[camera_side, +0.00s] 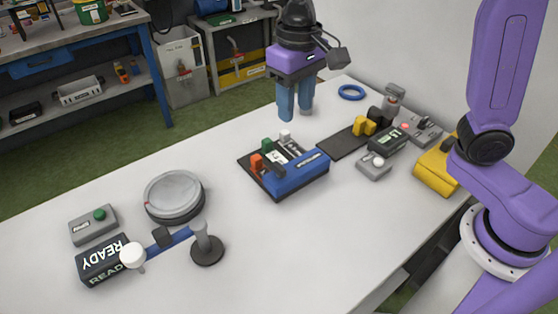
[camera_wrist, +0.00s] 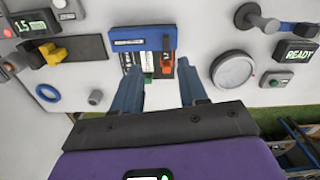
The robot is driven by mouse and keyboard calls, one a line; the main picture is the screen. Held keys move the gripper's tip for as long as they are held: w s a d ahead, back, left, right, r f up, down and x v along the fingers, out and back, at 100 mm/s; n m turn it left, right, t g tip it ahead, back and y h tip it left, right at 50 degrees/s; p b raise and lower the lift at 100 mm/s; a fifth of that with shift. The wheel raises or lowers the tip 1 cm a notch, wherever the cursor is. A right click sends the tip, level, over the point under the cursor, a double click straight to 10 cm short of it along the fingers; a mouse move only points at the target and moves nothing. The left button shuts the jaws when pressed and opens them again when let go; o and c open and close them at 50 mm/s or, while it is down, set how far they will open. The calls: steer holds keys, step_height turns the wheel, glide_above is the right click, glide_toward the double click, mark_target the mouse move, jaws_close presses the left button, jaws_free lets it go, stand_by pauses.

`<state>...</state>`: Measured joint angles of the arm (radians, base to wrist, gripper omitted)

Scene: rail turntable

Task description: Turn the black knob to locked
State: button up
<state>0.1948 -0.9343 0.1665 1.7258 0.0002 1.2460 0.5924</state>
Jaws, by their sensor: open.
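A yellow box (camera_side: 437,172) at the table's right edge carries a black knob (camera_side: 448,146) on top; my arm stands close beside it, and I cannot read any lock marking. I cannot tell for certain which is the task's knob. My gripper (camera_side: 296,112) hangs open and empty above the far side of the table, apart from both. Its two blue fingers also show spread in the wrist view (camera_wrist: 161,80).
A blue-fronted tray (camera_side: 300,178) with coloured blocks stands mid-table. A dark rail (camera_side: 343,142) with a yellow block (camera_side: 362,127), small control boxes and a blue ring (camera_side: 352,92) lie beyond. A turntable (camera_side: 174,196), lever and READY display (camera_side: 103,260) stand left. The front middle is clear.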

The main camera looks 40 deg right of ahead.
mark_target(279, 166)
steer(key=shift+m, duration=0.8)
steer(key=w+f, duration=0.1)
steer(key=f, duration=0.4)
steer(key=w+a+f, duration=0.1)
steer(key=f, duration=0.5)
steer(key=w+f, duration=0.1)
steer(key=f, duration=0.4)
steer(key=shift+a+f, duration=0.15)
steer(key=shift+f, duration=0.25)
jaws_close()
